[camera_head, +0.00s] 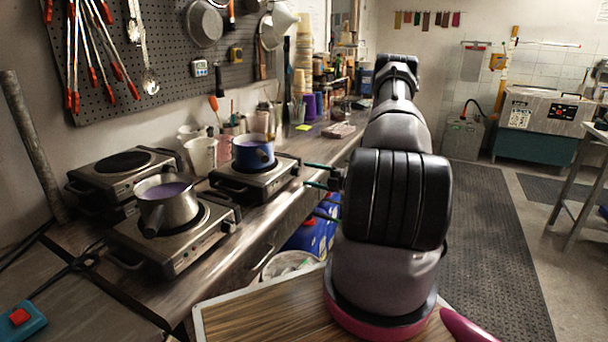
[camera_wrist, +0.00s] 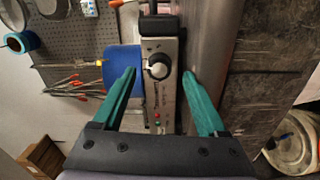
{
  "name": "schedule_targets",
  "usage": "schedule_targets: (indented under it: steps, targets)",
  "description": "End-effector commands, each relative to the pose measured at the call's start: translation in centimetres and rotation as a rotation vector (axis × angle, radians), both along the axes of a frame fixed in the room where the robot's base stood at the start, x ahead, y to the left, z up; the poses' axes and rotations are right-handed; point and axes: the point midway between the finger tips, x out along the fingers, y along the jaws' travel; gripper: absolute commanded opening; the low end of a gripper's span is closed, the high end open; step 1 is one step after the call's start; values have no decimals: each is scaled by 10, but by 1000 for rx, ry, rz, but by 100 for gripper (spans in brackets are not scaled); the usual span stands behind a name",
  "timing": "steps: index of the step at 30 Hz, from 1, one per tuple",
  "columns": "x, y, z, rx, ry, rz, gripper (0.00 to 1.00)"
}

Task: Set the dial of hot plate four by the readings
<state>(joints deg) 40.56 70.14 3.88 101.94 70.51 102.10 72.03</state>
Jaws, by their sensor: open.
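A hot plate (camera_head: 262,186) with a blue pot (camera_head: 254,154) of purple liquid stands on the steel counter. In the wrist view its front panel (camera_wrist: 166,100) carries a round dial (camera_wrist: 158,66) with a white mark, and small red and green lights. My gripper (camera_head: 306,174) is open in front of this panel. In the wrist view my gripper's teal fingers (camera_wrist: 160,73) are on either side of the panel, with the dial between them; I cannot tell whether they touch it. No plate number is legible.
A hot plate (camera_head: 180,257) with a steel pot (camera_head: 168,208) stands nearer, its handle pointing forward. An empty hot plate (camera_head: 124,161) is behind it. Small display devices (camera_head: 200,68) hang on the pegboard (camera_head: 110,84). A white bucket (camera_head: 289,264) is below the counter.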

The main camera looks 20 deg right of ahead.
Motion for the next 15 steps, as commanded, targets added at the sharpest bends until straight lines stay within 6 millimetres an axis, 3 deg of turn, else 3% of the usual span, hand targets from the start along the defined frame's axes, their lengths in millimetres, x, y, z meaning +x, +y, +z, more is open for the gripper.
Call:
schedule_targets:
  steps: [7, 15]
  targets:
    - [-40, -32, 0, 0, 0, -3, 75]
    - [-58, -46, 0, -1, -1, -1, 75]
